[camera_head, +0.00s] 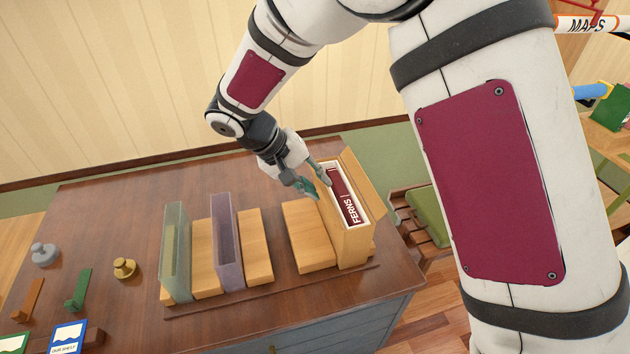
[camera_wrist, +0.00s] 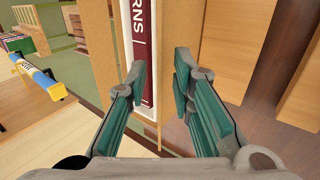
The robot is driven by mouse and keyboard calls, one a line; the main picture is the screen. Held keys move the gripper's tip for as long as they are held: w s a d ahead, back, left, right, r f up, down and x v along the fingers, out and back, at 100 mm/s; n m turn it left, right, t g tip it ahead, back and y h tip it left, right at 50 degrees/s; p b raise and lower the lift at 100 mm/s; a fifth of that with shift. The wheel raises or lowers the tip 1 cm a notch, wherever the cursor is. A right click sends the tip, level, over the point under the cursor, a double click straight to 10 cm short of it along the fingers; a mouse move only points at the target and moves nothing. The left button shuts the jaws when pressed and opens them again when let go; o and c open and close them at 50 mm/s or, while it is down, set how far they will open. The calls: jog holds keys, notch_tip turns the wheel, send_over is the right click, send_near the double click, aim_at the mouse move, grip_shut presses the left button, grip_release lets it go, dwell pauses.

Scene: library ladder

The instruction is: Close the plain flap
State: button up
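A tan wooden case (camera_head: 352,243) stands upright on the table and holds a dark red book marked FERNS (camera_head: 342,197). A plain tan flap (camera_head: 366,181) stands open along the right side of the case top. In the wrist view the flap (camera_wrist: 97,45) is the tan panel left of the book (camera_wrist: 138,35). My gripper (camera_head: 317,183) is at the upper left edge of the case, with green fingers apart and nothing between them that I can see held. In the wrist view my gripper (camera_wrist: 160,70) overlaps the case's wall; contact cannot be told.
Brass (camera_head: 124,268) and grey (camera_head: 44,254) knobs sit farther left. A chair with a green seat (camera_head: 427,215) is right of the table (camera_head: 130,225).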

grip_shut()
jog(key=shift+r, duration=0.1)
jog(key=shift+w+d+r+g+y+p, duration=0.15)
jog(key=shift+d+g+y+p, duration=0.1)
jog(key=shift+y, duration=0.4)
jog(key=shift+s+d+r+g+y+p, duration=0.15)
jog(key=shift+d+y, duration=0.1)
jog(key=shift+y, duration=0.4)
jog(key=shift+w+d+r+g+y+p, duration=0.15)
jog(key=shift+d+y+p, duration=0.1)
jog(key=shift+y, duration=0.35)
jog(key=shift+w+d+g+y+p, duration=0.15)
jog(key=shift+d+y, duration=0.1)
jog(key=shift+y, duration=0.35)
jog(key=y, duration=0.1)
jog(key=d+g+y, duration=0.1)
jog(key=y, duration=0.1)
jog(key=shift+w+d+y+p, duration=0.15)
jog(key=shift+y+p, duration=0.15)
jog(key=shift+p, duration=0.05)
jog(key=shift+w+d+f+g+y, duration=0.1)
jog(key=shift+d+f+g+y, duration=0.25)
jog(key=shift+y, duration=0.95)
jog(key=shift+w+d+f+g+y, duration=0.2)
jog(key=shift+d+g+y, duration=0.25)
jog(key=shift+y, duration=0.85)
jog(key=shift+w+d+f+g+y, duration=0.1)
jog(key=shift+d+f+g+y, duration=0.25)
jog(key=shift+y, duration=0.95)
jog(key=shift+d, duration=0.1)
